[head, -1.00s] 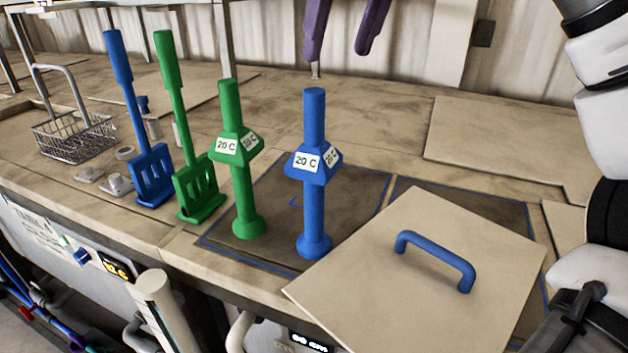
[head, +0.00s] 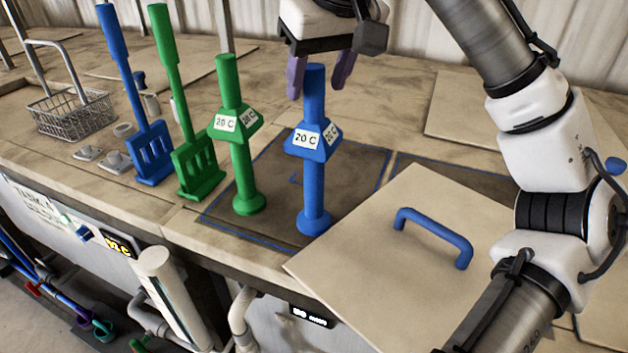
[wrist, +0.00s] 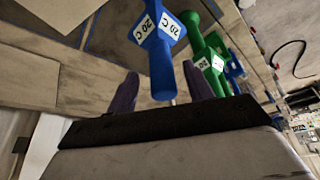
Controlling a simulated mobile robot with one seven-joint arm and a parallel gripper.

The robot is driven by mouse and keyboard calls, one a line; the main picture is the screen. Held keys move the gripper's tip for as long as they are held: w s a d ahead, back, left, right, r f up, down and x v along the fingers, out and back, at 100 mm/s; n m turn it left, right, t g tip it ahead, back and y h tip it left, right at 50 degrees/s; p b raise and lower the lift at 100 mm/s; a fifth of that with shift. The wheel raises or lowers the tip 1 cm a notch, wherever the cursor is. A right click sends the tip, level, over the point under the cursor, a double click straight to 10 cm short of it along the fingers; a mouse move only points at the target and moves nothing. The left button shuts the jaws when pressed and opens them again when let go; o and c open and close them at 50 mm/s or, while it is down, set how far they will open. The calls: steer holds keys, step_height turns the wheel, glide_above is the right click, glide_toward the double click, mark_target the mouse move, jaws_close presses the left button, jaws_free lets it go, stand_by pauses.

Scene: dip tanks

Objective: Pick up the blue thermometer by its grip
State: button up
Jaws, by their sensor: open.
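The blue thermometer (head: 314,185) stands upright on a dark square panel, with white 20 C labels on its collar and a cylindrical grip at the top. My gripper (head: 322,80) is open, its purple fingers pointing down just behind the top of the grip in the head view. In the wrist view, the blue thermometer (wrist: 161,65) has its grip end between the lines of the two spread fingers (wrist: 160,92). Whether they touch it I cannot tell. A matching green thermometer (head: 240,170) stands close to its left.
A blue slotted paddle (head: 150,150) and a green one (head: 197,170) stand further left, near a wire basket (head: 72,115). A beige lid (head: 370,260) with a blue handle (head: 435,235) lies at the front right. The counter behind is mostly clear.

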mark_target(312, 94)
steer(key=shift+a+p+x, duration=0.2)
steer(key=shift+p+x, duration=0.15)
steer(key=shift+x, duration=1.45)
steer(key=shift+w, duration=0.1)
jaws_close()
steer(key=shift+r, duration=0.1)
